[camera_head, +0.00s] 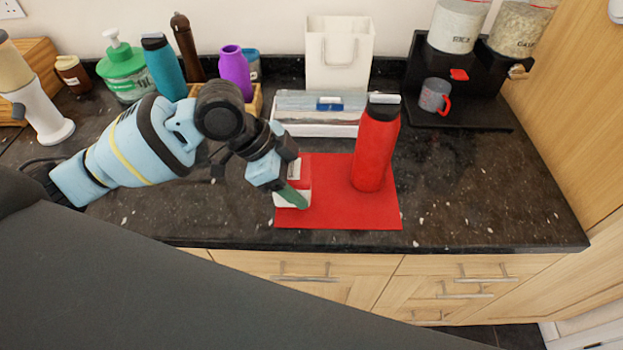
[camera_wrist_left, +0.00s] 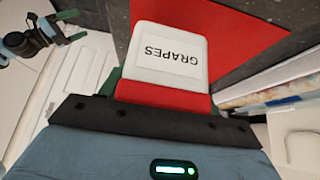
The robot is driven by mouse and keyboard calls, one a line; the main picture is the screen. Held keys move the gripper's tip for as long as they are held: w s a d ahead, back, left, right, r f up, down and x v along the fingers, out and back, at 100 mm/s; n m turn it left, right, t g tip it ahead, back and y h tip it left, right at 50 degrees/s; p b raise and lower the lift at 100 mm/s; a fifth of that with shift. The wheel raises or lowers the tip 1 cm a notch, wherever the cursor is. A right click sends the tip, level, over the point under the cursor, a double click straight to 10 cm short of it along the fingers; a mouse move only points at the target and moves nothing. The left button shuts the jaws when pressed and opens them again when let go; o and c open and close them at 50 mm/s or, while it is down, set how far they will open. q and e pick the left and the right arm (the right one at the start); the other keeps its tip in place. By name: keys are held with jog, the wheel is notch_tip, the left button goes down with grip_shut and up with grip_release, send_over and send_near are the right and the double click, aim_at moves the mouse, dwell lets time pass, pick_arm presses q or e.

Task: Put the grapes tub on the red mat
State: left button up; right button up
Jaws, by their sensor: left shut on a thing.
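The grapes tub (camera_head: 302,170) is a small white and red container at the left edge of the red mat (camera_head: 330,205). In the left wrist view its white face with the word GRAPES (camera_wrist_left: 170,52) appears upside down. My left gripper (camera_head: 292,196) is shut on the tub; a green fingertip covers part of it. I cannot tell whether the tub's base touches the mat. The mat also shows behind the tub in the left wrist view (camera_wrist_left: 235,32). My right gripper (camera_wrist_left: 73,26) shows small at upper left there, its fingers apart and empty.
A red bottle (camera_head: 375,145) stands on the mat's right side. A white tray of packets (camera_head: 315,128) lies behind the mat, with a white bag (camera_head: 340,55) beyond. A grey mug (camera_head: 434,95) stands on a black stand at right. The counter right of the mat is clear.

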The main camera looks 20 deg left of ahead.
pick_arm(q)
jog(key=shift+w+d+f, duration=0.1)
jog(key=shift+w+d, duration=0.25)
jog(key=shift+w, duration=0.45)
jog(key=shift+w+d+f, duration=0.1)
jog(key=shift+w+d, duration=0.25)
jog(key=shift+w, duration=0.4)
jog(key=shift+w+d+f, duration=0.1)
jog(key=shift+w, duration=0.15)
jog(key=shift+f, duration=1.6)
jog(key=shift+f, duration=0.1)
jog(key=o, duration=1)
jog(key=v, duration=1.2)
